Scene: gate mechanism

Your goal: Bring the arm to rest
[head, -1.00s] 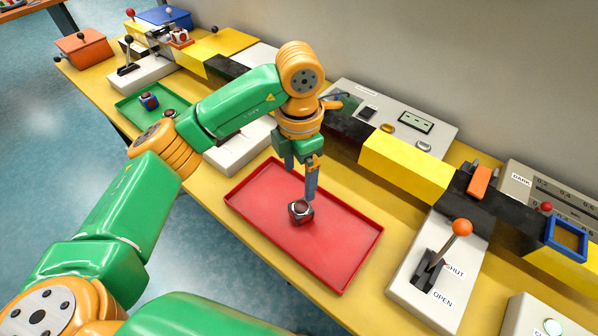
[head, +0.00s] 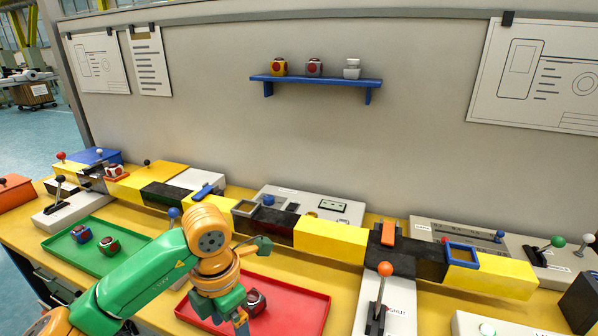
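The arm in view is my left arm, green and orange, reaching in from the lower left. Its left gripper (head: 230,322) points down over the red tray (head: 312,310), near the bottom edge of the view. The fingers look apart with nothing seen between them, though the tips are partly cut off. A dark cube with a red face (head: 256,302) lies in the red tray just right of the gripper, partly hidden by it. My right gripper is not in view.
A green tray (head: 125,262) with two cubes stands left of the arm. A lever with an orange knob (head: 385,269) stands right of the red tray. Yellow and black blocks (head: 330,240) run along the back. A blue shelf (head: 315,79) with two cubes and a white object hangs on the wall.

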